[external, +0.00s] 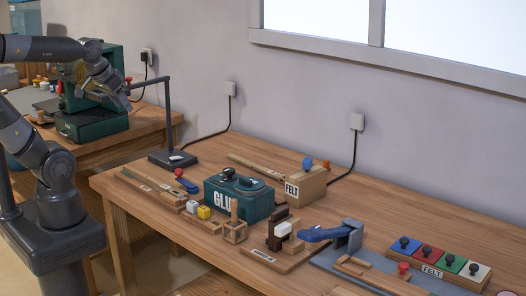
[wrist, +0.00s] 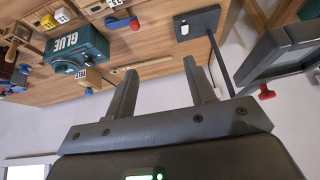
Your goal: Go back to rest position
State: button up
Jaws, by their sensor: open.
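My gripper (external: 120,98) is raised at the left of the external view, in front of a green machine (external: 88,124). In the wrist view my gripper (wrist: 160,67) has its two dark fingers spread apart with nothing between them. Its fingertips appear over the edge of the wooden workbench (wrist: 150,70), clear of the objects on it. My arm is bent, with its base at the lower left of the external view.
The workbench (external: 400,205) holds a green GLUE box (external: 262,205), a FELT box (external: 315,186), a blue-handled clamp (external: 325,233) and a row of coloured felt pads (external: 425,255). A black stand (external: 168,110) rises at the bench's left end. A wall bounds the back.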

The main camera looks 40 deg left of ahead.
jog(key=shift+s+d+f, duration=0.15)
jog(key=shift+s, duration=0.9)
dwell(0.5)
